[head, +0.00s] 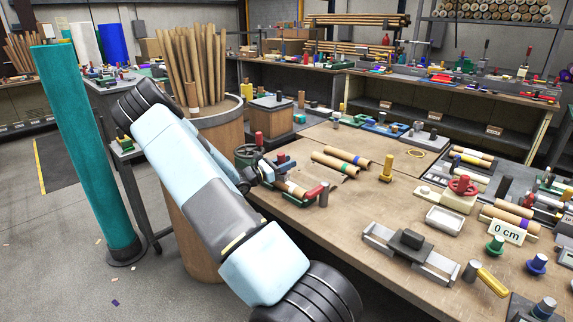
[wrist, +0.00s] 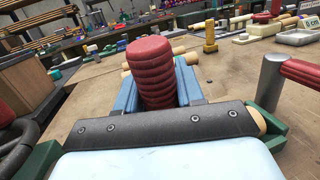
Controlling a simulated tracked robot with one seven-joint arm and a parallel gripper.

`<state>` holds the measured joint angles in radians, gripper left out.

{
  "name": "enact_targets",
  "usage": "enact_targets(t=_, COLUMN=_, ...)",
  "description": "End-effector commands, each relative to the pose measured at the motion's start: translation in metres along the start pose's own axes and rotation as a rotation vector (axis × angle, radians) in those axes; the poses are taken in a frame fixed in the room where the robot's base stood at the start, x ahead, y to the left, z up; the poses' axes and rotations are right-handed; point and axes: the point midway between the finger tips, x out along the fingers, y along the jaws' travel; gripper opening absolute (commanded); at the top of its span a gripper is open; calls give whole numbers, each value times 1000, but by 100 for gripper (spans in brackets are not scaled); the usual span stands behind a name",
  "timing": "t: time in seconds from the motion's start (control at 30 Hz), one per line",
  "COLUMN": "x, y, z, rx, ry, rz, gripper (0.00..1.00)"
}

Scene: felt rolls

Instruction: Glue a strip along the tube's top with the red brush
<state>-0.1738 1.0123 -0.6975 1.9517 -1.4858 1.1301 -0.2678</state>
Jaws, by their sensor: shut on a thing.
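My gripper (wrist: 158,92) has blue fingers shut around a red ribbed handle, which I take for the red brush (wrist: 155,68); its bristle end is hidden. In the head view my gripper (head: 281,167) is small and partly covered by my own arm. It is over a tan tube (head: 296,189) lying in a green holder at the bench's left edge. In the wrist view one tan end of the tube (wrist: 262,118) shows beside the green holder (wrist: 275,133); a dark bar hides most of it. I cannot tell whether the brush touches the tube, or see any glue.
A slanted red bar (head: 317,190) and a grey post (head: 324,196) stand close right of the tube. A tall teal roll (head: 90,150) stands left. Bare bench (head: 345,215) lies in front.

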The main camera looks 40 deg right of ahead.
Motion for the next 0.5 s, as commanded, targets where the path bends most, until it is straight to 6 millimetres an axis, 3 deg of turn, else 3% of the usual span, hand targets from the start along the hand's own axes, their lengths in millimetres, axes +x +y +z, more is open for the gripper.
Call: enact_targets(t=0.5, x=5, y=-21, z=-1, rx=-4, ry=3, rz=0, gripper=7)
